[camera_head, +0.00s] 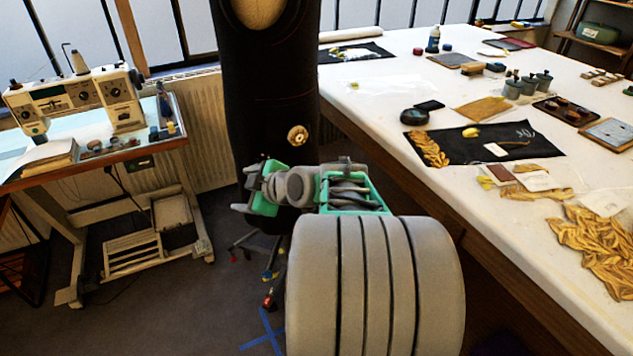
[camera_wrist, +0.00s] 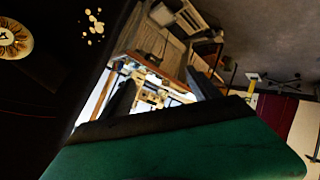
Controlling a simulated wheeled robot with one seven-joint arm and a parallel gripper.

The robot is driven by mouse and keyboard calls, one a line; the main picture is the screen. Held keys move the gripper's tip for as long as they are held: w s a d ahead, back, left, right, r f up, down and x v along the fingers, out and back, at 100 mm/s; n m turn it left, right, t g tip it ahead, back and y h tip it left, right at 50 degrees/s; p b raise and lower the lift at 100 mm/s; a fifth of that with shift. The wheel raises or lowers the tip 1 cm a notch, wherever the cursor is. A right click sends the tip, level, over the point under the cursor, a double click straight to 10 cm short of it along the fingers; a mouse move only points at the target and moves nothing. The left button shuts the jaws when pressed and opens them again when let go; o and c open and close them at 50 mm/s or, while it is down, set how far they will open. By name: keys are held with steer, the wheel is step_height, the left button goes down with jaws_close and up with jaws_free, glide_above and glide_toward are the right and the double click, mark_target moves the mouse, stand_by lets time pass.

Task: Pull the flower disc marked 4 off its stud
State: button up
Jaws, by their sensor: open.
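A small gold flower disc (camera_head: 298,135) sits on the front of a black dress form (camera_head: 262,90). In the wrist view the disc (camera_wrist: 12,42) is cut by the left edge, with a dark mark on its pale centre that looks like a 4. Its stud is hidden. My gripper (camera_head: 250,188) is in front of the dress form, below and left of the disc. In the wrist view its dark fingers (camera_wrist: 162,88) are apart with nothing held between them; the disc lies outside them, to the left.
A white worktable (camera_head: 400,80) with cloths, tools and gold fabric (camera_head: 600,250) runs along the right. A sewing machine (camera_head: 80,95) stands on a table at the left. Small pale gold marks (camera_wrist: 95,22) show on the black surface. Floor between the tables is mostly clear.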

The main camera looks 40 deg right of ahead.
steer(key=d+f+n+t+h+b, duration=0.1)
steer(key=d+f+t+h+b, duration=0.15)
steer(key=d, duration=0.65)
steer(key=t+h, duration=0.3)
steer(key=t, duration=0.1)
glide_toward(299, 138)
steer(key=shift+n+g, duration=0.25)
steer(key=shift+n, duration=0.15)
steer(key=x, duration=0.7)
steer(key=shift+w+r+p, duration=0.15)
steer(key=shift+p, duration=0.2)
steer(key=shift+w+d+r, duration=0.15)
steer(key=shift+w+d, duration=0.05)
steer(key=shift+w, duration=0.25)
steer(key=shift+c, duration=0.5)
jaws_close()
